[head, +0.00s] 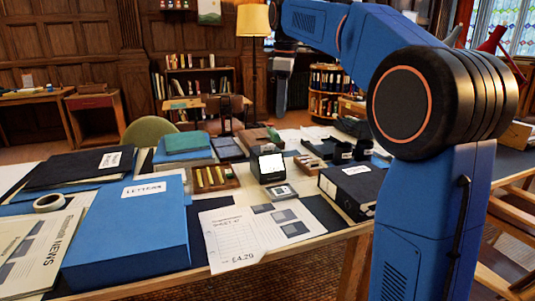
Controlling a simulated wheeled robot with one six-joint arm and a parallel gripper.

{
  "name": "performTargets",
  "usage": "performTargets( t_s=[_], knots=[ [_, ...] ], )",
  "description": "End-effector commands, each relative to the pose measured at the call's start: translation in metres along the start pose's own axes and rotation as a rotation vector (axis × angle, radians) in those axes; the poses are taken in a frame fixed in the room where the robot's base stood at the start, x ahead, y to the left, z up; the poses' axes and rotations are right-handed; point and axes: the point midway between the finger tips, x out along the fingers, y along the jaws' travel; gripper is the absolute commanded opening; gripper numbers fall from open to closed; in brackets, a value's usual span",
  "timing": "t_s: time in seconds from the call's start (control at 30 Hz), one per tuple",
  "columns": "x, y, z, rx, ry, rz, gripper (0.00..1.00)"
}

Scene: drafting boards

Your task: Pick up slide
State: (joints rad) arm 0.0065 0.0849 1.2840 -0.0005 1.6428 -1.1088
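A small flat light-framed piece with a dark window (281,192), which looks like the slide, lies on the table just in front of a small black box with a bright white screen (271,165). It is near dark mats and a printed sheet. Nothing covers it in the head view. My blue arm rises at the right and reaches up and back over the far side of the table. I cannot make out my gripper's fingers in this view.
A blue letters box file (128,232) and a tape roll (49,202) are at the left. A wooden tray with yellow pieces (213,183) is left of the screen box. A black box file (352,190) stands at right. The printed sheet (245,238) overhangs the front edge.

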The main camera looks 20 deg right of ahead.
Motion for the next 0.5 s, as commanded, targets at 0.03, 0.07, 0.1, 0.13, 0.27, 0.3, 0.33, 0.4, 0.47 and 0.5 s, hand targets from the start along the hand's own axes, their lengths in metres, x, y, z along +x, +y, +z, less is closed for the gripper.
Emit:
performTargets(
  t_s=[0.03,0.07,0.1,0.13,0.27,0.3,0.33,0.4,0.47,0.5],
  knots=[
    [0.0,0.015,-0.007,-0.038,-0.004,-0.009,0.26],
    [0.0,0.023,-0.011,-0.062,-0.007,-0.016,0.26],
    [-0.001,0.032,-0.015,-0.096,-0.01,-0.024,0.26],
    [-0.001,0.039,-0.019,-0.12,-0.013,-0.03,0.26],
    [0.001,0.069,-0.033,-0.228,-0.021,-0.057,0.26],
    [0.002,0.077,-0.037,-0.261,-0.022,-0.066,0.26],
    [0.003,0.083,-0.04,-0.286,-0.023,-0.071,0.26],
    [0.006,0.097,-0.046,-0.34,-0.025,-0.086,0.26],
    [0.009,0.106,-0.051,-0.384,-0.027,-0.097,0.26],
    [0.011,0.112,-0.053,-0.408,-0.027,-0.104,0.26]
  ],
)
